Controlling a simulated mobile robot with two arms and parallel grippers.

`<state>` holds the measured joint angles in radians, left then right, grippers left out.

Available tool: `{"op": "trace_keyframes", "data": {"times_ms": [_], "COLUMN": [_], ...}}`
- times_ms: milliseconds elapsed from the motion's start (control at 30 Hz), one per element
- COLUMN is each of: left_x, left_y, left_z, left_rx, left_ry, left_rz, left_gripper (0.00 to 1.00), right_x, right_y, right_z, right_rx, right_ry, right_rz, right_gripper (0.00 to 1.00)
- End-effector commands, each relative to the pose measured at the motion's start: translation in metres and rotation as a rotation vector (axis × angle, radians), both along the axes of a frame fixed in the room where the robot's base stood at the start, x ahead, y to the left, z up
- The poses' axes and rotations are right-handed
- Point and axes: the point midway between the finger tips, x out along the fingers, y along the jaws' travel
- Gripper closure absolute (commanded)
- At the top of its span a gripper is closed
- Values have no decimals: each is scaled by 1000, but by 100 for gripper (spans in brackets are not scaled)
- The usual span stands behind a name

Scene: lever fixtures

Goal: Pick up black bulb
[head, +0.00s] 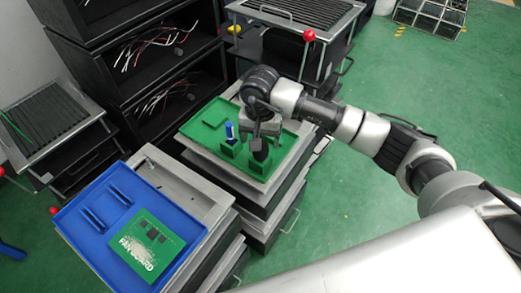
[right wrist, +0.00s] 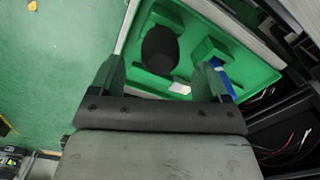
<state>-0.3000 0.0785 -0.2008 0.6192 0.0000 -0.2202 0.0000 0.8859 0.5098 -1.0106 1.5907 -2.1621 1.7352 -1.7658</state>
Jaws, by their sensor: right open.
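The black bulb (head: 261,152) stands in the green tray (head: 199,139) in the head view, partly hidden by my right gripper (head: 261,138). In the right wrist view the black bulb (right wrist: 160,48) is a dark rounded shape in the green tray, seen ahead of the gap between the fingers. My right gripper (right wrist: 163,68) is open and empty above the bulb, with one finger to each side in the picture. I cannot tell the exact height left between the fingertips and the bulb. My left gripper is in neither view.
A blue-and-white cylinder (head: 229,130) stands in a green holder left of the black bulb, near one finger. A blue tray (head: 85,246) with a green fan board (head: 146,243) lies at lower left. Black shelves with wires (head: 150,50) stand behind. Green floor is open at right.

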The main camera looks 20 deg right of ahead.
Motion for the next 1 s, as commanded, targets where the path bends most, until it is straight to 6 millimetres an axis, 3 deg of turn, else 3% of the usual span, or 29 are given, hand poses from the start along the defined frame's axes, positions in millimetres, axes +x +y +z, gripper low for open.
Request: {"op": "trace_keyframes", "data": {"times_ms": [400, 700, 767, 1000], "left_x": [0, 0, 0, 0], "left_y": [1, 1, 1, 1], "left_z": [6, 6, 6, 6], "left_rx": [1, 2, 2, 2], "left_ry": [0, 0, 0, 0], "left_rz": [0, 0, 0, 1], "left_gripper": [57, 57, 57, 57], "right_x": [-5, -5, -4, -4], "right_y": [3, 3, 3, 3], "right_z": [-50, -56, -56, -55], "right_rx": [4, 3, 3, 3], "right_ry": [2, -1, -1, -1], "right_rz": [-2, -1, -1, -1], "right_gripper": [23, 23, 29, 66]}}
